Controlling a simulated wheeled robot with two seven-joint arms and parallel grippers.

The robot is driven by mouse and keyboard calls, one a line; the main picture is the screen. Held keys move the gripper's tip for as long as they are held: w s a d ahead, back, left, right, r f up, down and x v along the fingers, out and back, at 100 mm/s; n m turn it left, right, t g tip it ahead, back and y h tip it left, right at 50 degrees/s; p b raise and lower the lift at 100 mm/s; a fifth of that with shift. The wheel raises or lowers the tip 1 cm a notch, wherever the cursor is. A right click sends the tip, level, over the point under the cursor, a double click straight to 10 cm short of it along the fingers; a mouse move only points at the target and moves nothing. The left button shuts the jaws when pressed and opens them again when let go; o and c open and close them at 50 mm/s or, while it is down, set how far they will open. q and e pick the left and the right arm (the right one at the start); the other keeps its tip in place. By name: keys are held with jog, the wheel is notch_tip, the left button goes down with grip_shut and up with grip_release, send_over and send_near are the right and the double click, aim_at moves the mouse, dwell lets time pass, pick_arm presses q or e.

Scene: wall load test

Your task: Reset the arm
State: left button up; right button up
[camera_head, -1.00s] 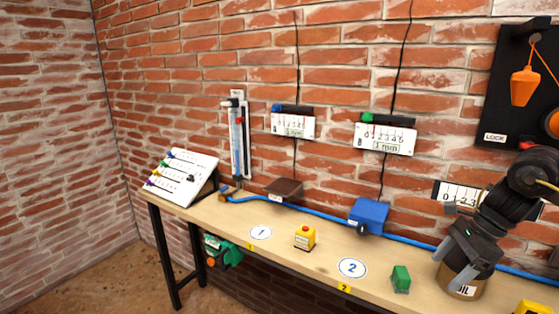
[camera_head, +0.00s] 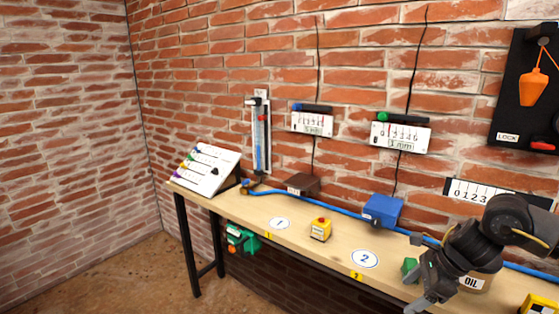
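My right gripper (camera_head: 420,288), dark grey, hangs over the front part of the workbench at the lower right. Its fingers look apart, with nothing seen between them. My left gripper is not in view.
The wooden bench (camera_head: 300,243) carries a yellow block with a red top (camera_head: 320,230), a blue box (camera_head: 383,210), a brown block (camera_head: 303,184) and a sloped white panel (camera_head: 207,168). A blue hose (camera_head: 340,210) runs along the back. A black board (camera_head: 520,120) hangs at right.

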jog(key=s+a+f+m+t+y, duration=0.1)
jog(key=s+a+f+m+t, duration=0.15)
jog(key=a+m, duration=0.5)
jog(key=s+a+f+m+t+y, duration=0.1)
jog(key=s+a+f+m+t, duration=0.15)
jog(key=a+m, duration=0.55)
jog(key=s+a+f+m+t+y, duration=0.15)
jog(key=a+f+m, duration=0.35)
jog(key=a, duration=0.5)
jog(key=s+d+f+m+g+h, duration=0.3)
jog(key=s+d+f+m+h, duration=0.15)
jog(key=s+d+m, duration=0.6)
jog(key=s+d+f+m+g+h, duration=0.2)
jog(key=s+d+f+m+h, duration=0.35)
jog(key=s+m, duration=0.85)
notch_tip(320, 180, down, 25)
jog(key=d+m+g+y, duration=0.2)
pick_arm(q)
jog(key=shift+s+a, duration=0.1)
pick_arm(e)
jog(key=s+d+f, duration=0.3)
jog(key=s+f, duration=1.3)
jog(key=f, duration=0.1)
jog(key=shift+f+g, duration=0.4)
jog(key=shift+g, duration=0.05)
